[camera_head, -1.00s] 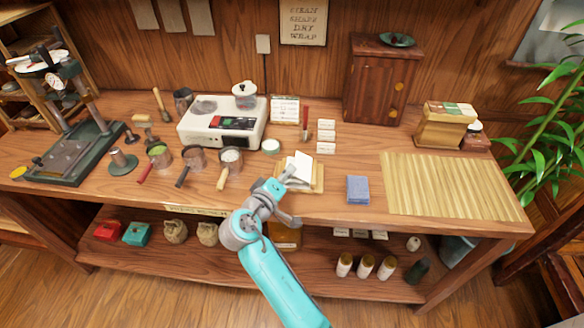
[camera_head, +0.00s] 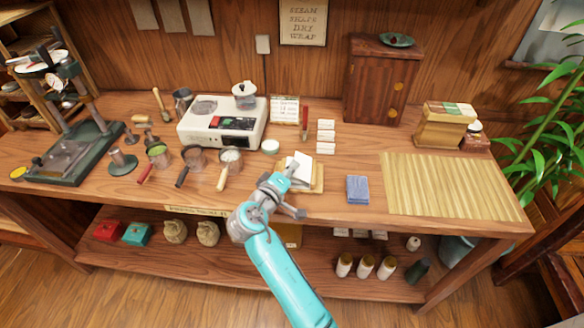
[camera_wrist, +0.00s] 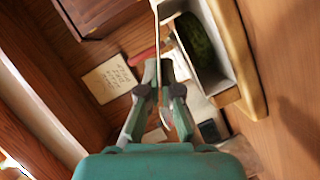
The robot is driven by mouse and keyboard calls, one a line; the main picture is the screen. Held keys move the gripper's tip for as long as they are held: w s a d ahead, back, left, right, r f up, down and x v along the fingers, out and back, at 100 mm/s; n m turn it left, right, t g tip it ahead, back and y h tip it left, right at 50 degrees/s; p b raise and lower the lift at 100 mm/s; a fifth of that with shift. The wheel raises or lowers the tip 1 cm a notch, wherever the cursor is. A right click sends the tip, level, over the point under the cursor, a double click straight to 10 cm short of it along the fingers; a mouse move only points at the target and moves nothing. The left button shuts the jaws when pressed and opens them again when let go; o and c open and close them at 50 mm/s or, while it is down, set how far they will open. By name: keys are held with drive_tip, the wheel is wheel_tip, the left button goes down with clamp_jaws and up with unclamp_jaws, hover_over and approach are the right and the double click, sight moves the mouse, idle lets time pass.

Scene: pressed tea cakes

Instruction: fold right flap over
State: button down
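A white wrapper (camera_head: 301,162) stands partly raised on a small wooden board (camera_head: 318,185) near the middle of the bench's front. In the wrist view, the raised white wrapper wall (camera_wrist: 213,35) stands beside a dark green tea cake (camera_wrist: 197,42). The board's rounded edge (camera_wrist: 246,65) is on the right. My gripper (camera_head: 296,172) is at the wrapper, hiding part of it and the board. In the wrist view, my gripper's fingertips (camera_wrist: 158,68) are close together. A thin pale strip, perhaps a flap seen edge-on, runs at the tips; I cannot tell whether they pinch it.
A blue stack (camera_head: 358,189) and a slatted mat (camera_head: 450,185) lie to the right. Several handled cups and a white appliance (camera_head: 222,124) stand to the left. Small white labels (camera_head: 326,136) and a red-handled tool (camera_head: 305,118) are behind. Bare bench lies between board and blue stack.

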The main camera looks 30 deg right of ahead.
drive_tip(key=shift+a+f+n, duration=0.1)
drive_tip(key=shift+f+n, duration=0.2)
drive_tip(key=shift+n, duration=0.1)
drive_tip(key=c, duration=1.7)
unclamp_jaws()
drive_tip(key=shift+a, duration=0.1)
drive_tip(key=v, duration=1.1)
drive_tip(key=shift+s+a+f, duration=0.1)
drive_tip(key=shift+s+a, duration=0.05)
drive_tip(key=shift+a, duration=0.25)
